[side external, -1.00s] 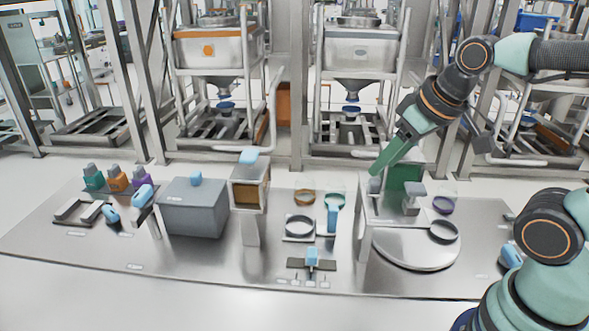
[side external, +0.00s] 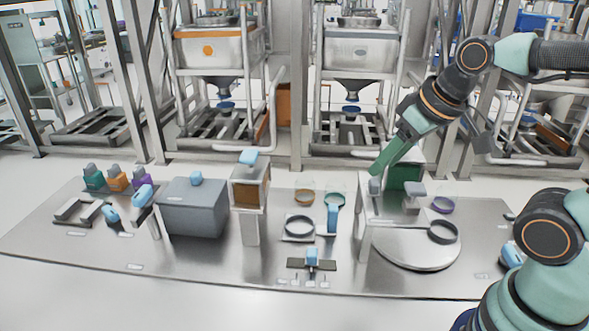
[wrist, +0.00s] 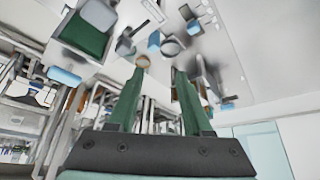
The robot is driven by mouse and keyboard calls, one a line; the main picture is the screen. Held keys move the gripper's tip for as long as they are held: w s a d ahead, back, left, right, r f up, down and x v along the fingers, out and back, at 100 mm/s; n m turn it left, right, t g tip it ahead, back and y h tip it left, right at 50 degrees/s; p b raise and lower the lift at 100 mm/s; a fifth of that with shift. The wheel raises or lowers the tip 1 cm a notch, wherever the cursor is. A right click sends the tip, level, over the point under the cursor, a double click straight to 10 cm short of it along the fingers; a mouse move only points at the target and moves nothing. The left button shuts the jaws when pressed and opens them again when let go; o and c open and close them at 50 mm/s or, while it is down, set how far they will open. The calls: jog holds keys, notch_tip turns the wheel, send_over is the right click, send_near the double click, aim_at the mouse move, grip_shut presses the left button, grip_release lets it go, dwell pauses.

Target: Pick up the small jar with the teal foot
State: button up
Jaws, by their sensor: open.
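The small jar with the teal foot (side external: 335,200) stands on the steel table in the side view, just behind a blue-handled part. Its clear body is hardly visible; the teal ring at its base shows. My gripper (side external: 374,171) is open, with green fingers, and is held up in the air to the right of the jar, above a grey frame. In the wrist view my gripper (wrist: 161,68) shows two spread fingers with nothing held between them. I cannot make out the teal foot in the wrist view.
An orange-footed jar (side external: 304,198) stands left of the teal one, and a purple-footed jar (side external: 443,205) is to the right. A grey frame (side external: 366,222) and round plate (side external: 415,250) stand near my gripper. A tall box stand (side external: 250,190) and grey bin (side external: 193,212) are further left.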

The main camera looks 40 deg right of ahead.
jog(key=shift+o, duration=0.3)
jog(key=o, duration=0.7)
jog(key=shift+o, duration=0.2)
jog(key=m+g, duration=0.6)
jog(key=m, duration=1)
send_over(335, 183)
jog(key=f, duration=1)
jog(key=shift+w+d+f, duration=0.1)
jog(key=shift+w+f, duration=0.15)
jog(key=shift+w+d+f+m, duration=0.15)
jog(key=shift+f+m, duration=0.25)
jog(key=shift+f, duration=0.2)
notch_tip(335, 183, down, 6)
jog(key=shift+r, duration=0.1)
jog(key=shift+s+a+f, duration=0.1)
jog(key=shift+s+f, duration=0.1)
jog(key=shift+f, duration=1.2)
jog(key=shift+s+a+f, duration=0.1)
jog(key=shift+s+f, duration=0.1)
jog(key=shift+f, duration=1.2)
